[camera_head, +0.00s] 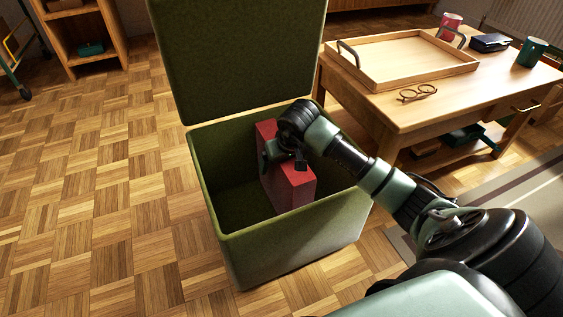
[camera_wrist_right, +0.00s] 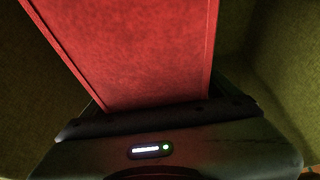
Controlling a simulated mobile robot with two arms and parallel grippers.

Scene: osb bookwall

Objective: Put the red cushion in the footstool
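The footstool (camera_head: 290,252) is an olive-green open box with its lid (camera_head: 240,60) raised upright at the back. The red cushion (camera_head: 293,187) is tilted on edge inside the box, near its right side. My right gripper (camera_head: 285,155) reaches in from the right and is shut on the cushion. In the right wrist view the cushion (camera_wrist_right: 140,50) runs up from the gripper's palm, with green inner walls on both sides. The cushion's lower end is partly hidden, so I cannot tell if it touches the floor of the box. My left gripper is not in view.
A wooden table (camera_head: 420,108) stands right of the footstool, close to it. It bears a wooden tray (camera_head: 400,62), glasses (camera_head: 418,92), a red mug (camera_head: 450,27) and a green mug (camera_head: 530,52). A shelf (camera_head: 85,38) stands back left. The parquet floor at left is clear.

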